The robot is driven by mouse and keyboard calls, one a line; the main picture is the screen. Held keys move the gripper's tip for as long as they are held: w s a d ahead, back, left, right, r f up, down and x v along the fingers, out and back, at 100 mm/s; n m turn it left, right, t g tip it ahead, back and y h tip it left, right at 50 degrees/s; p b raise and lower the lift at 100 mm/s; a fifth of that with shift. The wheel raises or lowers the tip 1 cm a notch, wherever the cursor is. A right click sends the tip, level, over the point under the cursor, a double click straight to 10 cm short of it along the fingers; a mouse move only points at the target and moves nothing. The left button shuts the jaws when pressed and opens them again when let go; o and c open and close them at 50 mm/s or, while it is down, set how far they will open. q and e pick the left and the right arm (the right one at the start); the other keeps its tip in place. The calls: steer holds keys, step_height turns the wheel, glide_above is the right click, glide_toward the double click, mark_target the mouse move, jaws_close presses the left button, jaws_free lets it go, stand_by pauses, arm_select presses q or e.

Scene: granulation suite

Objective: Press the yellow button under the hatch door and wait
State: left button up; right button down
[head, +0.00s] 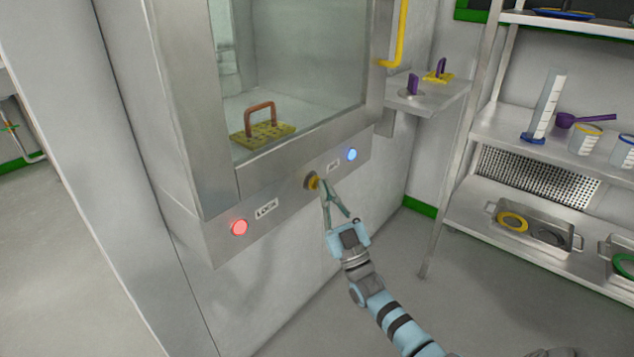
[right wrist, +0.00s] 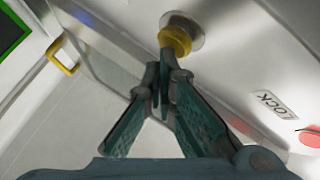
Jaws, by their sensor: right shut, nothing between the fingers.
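The yellow button (head: 313,182) sits in a round metal collar on the steel panel under the hatch door (head: 290,70). It also shows in the right wrist view (right wrist: 175,41). My right gripper (head: 324,186) is shut and empty. Its fingertips (right wrist: 163,72) are at the button's front, touching it or very close; I cannot tell whether the button is pressed in. The hatch door is glazed and looks closed. Behind the glass lies a yellow perforated block with a brown handle (head: 261,117). My left gripper is not in view.
A red lit button (head: 239,228) beside a LOCK label (head: 266,209) and a blue lit button (head: 351,155) flank the yellow one. A yellow door handle (head: 400,40) sticks out at the upper right. A steel shelf rack (head: 510,245) stands at right. The floor below is clear.

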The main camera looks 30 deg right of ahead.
steer(key=shift+s+d, duration=0.2)
steer(key=shift+s, duration=0.4)
steer(key=s+p, duration=0.1)
steer(key=s, duration=0.1)
steer(key=s+d+p, duration=0.1)
steer(key=s+p, duration=0.1)
steer(key=shift+s+d, duration=0.2)
steer(key=shift+s, duration=0.15)
stand_by(0.4)
